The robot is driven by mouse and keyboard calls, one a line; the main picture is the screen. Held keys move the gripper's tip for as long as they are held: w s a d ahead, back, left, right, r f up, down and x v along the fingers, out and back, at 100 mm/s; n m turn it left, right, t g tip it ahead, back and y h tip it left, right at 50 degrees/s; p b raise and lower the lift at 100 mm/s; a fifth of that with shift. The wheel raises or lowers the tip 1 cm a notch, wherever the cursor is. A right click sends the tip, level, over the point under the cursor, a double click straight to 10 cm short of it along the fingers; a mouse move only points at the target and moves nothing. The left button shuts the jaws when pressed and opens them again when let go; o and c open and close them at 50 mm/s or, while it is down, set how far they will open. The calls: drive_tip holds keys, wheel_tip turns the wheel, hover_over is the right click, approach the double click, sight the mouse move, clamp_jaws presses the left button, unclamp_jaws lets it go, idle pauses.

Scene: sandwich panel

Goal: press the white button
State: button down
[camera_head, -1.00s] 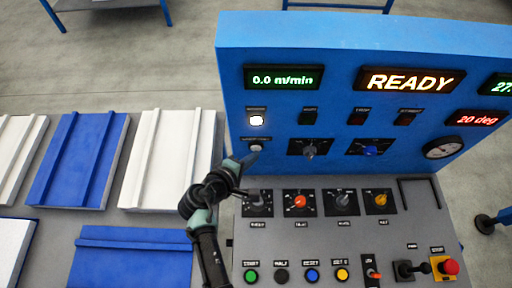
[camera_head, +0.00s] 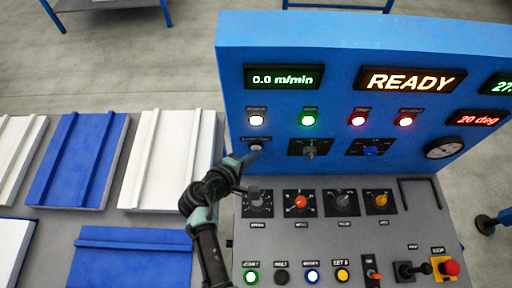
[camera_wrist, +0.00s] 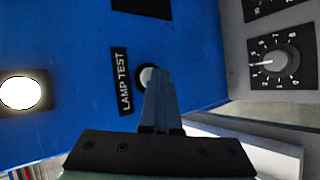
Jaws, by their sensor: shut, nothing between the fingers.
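The white button (camera_head: 256,145) is on the blue upright panel, below the lit white lamp. In the wrist view the white button (camera_wrist: 148,77) sits beside a "LAMP TEST" label, partly hidden behind my fingertips. My gripper (camera_head: 254,153) is shut and empty, its tip at the lower edge of the button. In the wrist view my gripper (camera_wrist: 158,72) covers the button's right part and appears to touch it. The row of lamps is lit: white (camera_head: 256,120), green (camera_head: 309,119), red (camera_head: 358,119) and another red (camera_head: 405,120).
Selector knobs (camera_head: 310,151) stand to the right on the blue panel (camera_head: 330,85). White and blue panels (camera_head: 75,165) lie at left.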

drive_tip(key=shift+s+p, duration=0.3)
drive_tip(key=shift+s, duration=0.45)
drive_tip(key=s+p, duration=0.2)
drive_tip(key=s, duration=0.3)
idle(0.9)
